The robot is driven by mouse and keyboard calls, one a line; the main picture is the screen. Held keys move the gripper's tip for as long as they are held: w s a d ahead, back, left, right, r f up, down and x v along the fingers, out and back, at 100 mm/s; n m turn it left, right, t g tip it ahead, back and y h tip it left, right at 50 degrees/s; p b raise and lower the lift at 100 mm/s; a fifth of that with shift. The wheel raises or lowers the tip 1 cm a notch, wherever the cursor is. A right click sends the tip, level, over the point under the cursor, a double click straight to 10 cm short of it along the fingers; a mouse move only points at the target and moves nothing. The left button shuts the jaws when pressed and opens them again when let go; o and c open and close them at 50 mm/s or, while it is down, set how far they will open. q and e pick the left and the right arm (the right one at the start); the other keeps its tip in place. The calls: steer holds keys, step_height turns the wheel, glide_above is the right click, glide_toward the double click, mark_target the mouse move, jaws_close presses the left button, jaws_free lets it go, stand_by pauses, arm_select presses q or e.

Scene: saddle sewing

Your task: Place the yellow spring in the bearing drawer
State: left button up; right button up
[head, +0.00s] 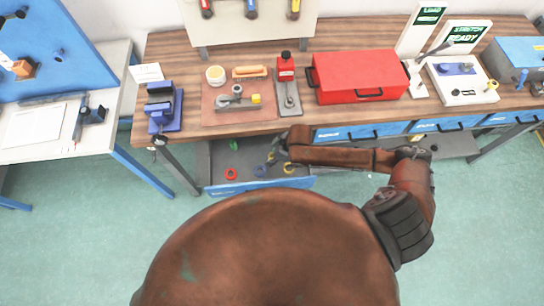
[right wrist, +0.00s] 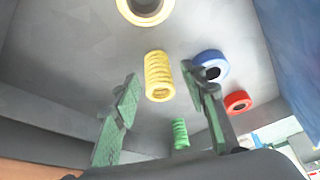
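The drawer (head: 220,190) stands open below the workbench, with a grey inside and a blue front. The yellow spring (right wrist: 158,77) shows in the right wrist view between the fingers of my right gripper (right wrist: 160,85), with a gap on each side. The fingers are open and apart from it. The spring appears to be in the drawer; whether it touches the floor I cannot tell. In the head view my right gripper (head: 276,156) reaches over the drawer from the right, and the spring is too small to make out surely. My left gripper is not in view.
The drawer also holds a yellow ring (right wrist: 145,10), a blue ring (right wrist: 210,66), a red ring (right wrist: 237,101) and a green spring (right wrist: 180,133). The workbench top (head: 350,115) overhangs the drawer's back. A red toolbox (head: 358,75) and a blue vise (head: 163,108) stand on it.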

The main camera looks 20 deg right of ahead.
steer(key=p+v, duration=0.1)
steer(key=v, duration=1.1)
